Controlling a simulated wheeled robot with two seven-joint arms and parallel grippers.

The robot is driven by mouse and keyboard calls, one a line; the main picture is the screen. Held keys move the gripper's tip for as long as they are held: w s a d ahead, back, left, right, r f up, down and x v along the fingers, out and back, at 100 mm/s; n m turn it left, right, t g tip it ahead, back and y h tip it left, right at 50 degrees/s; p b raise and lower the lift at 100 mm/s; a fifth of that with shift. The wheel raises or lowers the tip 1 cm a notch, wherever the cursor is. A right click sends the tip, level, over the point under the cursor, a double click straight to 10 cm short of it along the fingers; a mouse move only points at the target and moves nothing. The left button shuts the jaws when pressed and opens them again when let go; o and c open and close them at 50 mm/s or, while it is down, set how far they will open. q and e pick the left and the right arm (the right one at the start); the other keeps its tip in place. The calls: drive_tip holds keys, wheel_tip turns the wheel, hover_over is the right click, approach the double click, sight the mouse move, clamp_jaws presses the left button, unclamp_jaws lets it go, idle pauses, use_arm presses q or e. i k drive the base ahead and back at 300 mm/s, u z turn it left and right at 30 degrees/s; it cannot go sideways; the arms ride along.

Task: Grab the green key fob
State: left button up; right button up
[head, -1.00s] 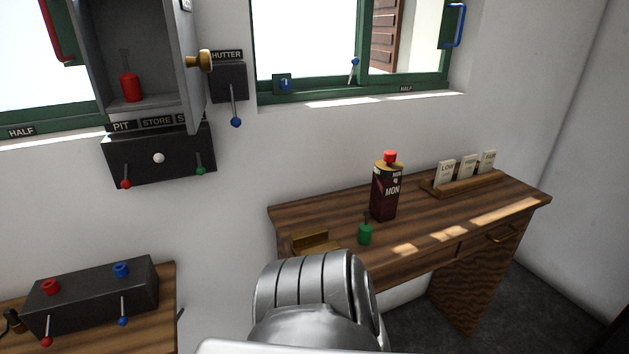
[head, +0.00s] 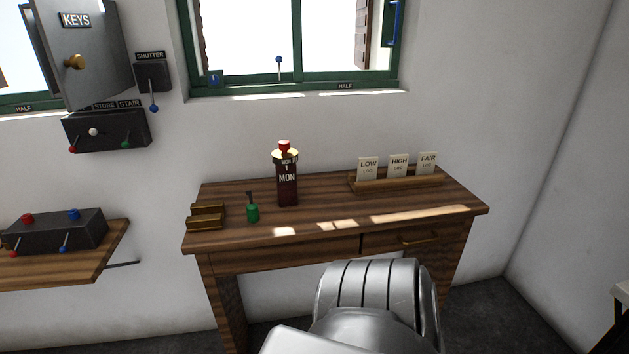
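The green key fob (head: 253,213) stands upright on the wooden desk (head: 330,240), near its left front part, with a dark key stem pointing up. It is between a small brass holder and a dark red bottle-shaped block. Nothing touches it. Neither gripper shows in the head view. A silver link of one of my arms is at the bottom centre, in front of the desk and below the fob.
A brass holder (head: 207,215) sits left of the fob, and a dark red block marked MON (head: 286,180) stands behind it to the right. A card rack (head: 395,183) is farther right. A lever box (head: 58,231) is on a left shelf. A grey key cabinet (head: 85,60) hangs upper left.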

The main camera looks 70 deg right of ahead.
sight(252, 208)
drive_tip(key=k, duration=0.45)
drive_tip(key=z, duration=2.45)
